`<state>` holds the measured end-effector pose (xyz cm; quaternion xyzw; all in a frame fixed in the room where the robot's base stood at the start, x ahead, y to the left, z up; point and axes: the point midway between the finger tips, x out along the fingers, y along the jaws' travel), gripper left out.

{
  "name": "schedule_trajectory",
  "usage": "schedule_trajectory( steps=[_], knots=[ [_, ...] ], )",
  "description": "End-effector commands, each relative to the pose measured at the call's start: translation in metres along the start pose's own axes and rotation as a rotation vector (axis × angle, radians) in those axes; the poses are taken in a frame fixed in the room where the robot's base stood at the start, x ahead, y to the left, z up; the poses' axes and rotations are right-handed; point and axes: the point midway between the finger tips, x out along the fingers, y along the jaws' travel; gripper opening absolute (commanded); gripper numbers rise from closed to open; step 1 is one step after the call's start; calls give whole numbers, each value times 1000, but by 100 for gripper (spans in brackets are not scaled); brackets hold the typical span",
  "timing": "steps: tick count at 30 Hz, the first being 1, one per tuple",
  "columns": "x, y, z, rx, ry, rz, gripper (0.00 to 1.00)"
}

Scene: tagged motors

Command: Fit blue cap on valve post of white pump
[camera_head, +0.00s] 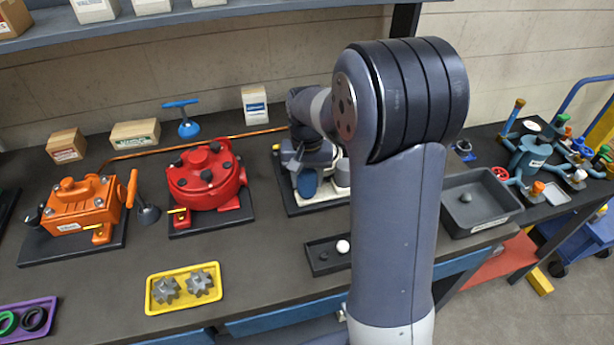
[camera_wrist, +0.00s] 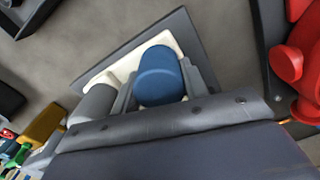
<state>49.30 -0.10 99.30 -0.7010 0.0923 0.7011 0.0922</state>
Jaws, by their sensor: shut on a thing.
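The white pump (camera_head: 325,198) stands on a dark base plate at the bench's middle, partly hidden behind my arm. In the wrist view its white body (camera_wrist: 123,67) and a grey cylinder (camera_wrist: 95,103) show. The blue cap (camera_wrist: 160,76) is between the fingers of my gripper (camera_wrist: 163,88), which is shut on it. The cap is over the pump's white body, and it also shows in the head view (camera_head: 307,183). The valve post is hidden, so I cannot tell whether the cap touches it.
A red pump (camera_head: 205,182) and an orange pump (camera_head: 82,207) stand to the left. A small dark tray (camera_head: 322,262) with a white ball lies in front. A grey bin (camera_head: 482,203) is on the right. A yellow tray (camera_head: 183,288) holds two gears.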

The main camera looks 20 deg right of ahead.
Motion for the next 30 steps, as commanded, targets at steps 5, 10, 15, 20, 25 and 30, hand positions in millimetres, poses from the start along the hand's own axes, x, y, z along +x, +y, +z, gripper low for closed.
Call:
schedule_trajectory(
  steps=[5, 10, 15, 20, 25, 30],
  knots=[
    [6, 0, 0, 0, 0, 0, 20],
    [10, 0, 0, 0, 0, 0, 20],
    [14, 0, 0, 0, 1, 0, 20],
    [14, 0, 0, 0, 1, 0, 49],
    [14, 0, 0, 0, 0, 0, 63],
    [14, 0, 0, 0, 0, 0, 68]
  ],
)
